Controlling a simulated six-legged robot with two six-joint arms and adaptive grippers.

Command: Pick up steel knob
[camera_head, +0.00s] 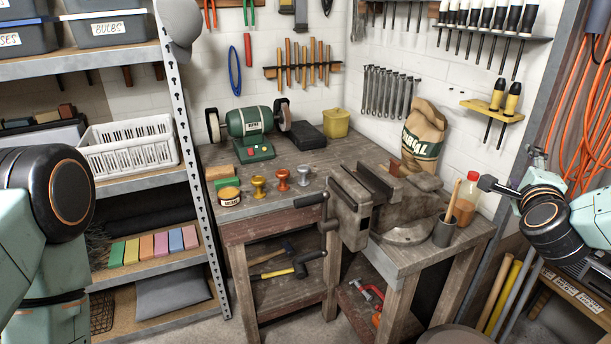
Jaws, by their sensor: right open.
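The steel knob (304,176) is a small silver-grey knob standing upright on the wooden workbench (292,160), left of the vise. It is the rightmost of three similar knobs, beside a copper-coloured knob (282,181) and a brass-coloured knob (258,187). My right gripper (492,185) is at the right edge of the bench, near the amber bottle, far from the steel knob. It is open, with nothing seen in it. Of my left arm only links show at the left edge; its gripper is out of view.
The big vise (352,213) stands close right of the knobs, its handle reaching toward them. A green grinder (248,125) is behind them, a round tin (229,193) to their left. A grey cup (444,231) and an amber bottle (467,200) stand at the bench's right end.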

